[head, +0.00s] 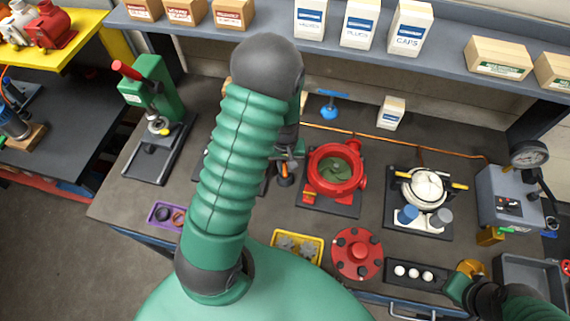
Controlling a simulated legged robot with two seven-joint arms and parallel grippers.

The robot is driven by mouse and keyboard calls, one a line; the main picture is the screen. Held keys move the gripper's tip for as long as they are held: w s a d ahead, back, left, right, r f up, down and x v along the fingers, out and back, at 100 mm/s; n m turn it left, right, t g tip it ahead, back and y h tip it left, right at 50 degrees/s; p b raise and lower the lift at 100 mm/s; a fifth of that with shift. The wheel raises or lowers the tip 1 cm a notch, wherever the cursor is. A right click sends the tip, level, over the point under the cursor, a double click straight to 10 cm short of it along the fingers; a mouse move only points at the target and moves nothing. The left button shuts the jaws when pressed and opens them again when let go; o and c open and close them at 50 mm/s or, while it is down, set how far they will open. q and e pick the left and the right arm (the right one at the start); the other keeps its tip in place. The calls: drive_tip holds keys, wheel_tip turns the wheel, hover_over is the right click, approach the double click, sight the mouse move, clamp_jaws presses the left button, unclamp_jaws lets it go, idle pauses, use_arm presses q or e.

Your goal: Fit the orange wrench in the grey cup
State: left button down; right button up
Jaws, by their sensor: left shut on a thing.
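My left arm crosses the middle of the head view and hides much of its own gripper (291,146), which shows only in part at the arm's right edge. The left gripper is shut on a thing. A small orange part, which looks like the orange wrench (284,169), shows just below it, over a dark round shape. Whether the wrench touches that shape cannot be told. A grey cylinder (442,217), perhaps the grey cup, stands beside a blue one at the right. My right gripper (470,285) is at the bottom right; its fingers are not clear.
A red open housing (336,171) stands right of my left gripper. A red flange (357,253), a yellow tray (297,246) and a dark strip with white balls (415,272) lie nearer. A green press (155,105) stands left; a gauge unit (509,195) stands right.

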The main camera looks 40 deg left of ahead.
use_arm(q)
drive_tip(key=shift+f+b, duration=0.65)
drive_tip(key=shift+f, duration=0.25)
drive_tip(key=c, duration=1.3)
unclamp_jaws()
wheel_tip(320, 180, up, 6)
drive_tip(key=p, duration=0.5)
drive_tip(key=shift+r+p, duration=0.15)
drive_tip(key=shift+p, duration=0.15)
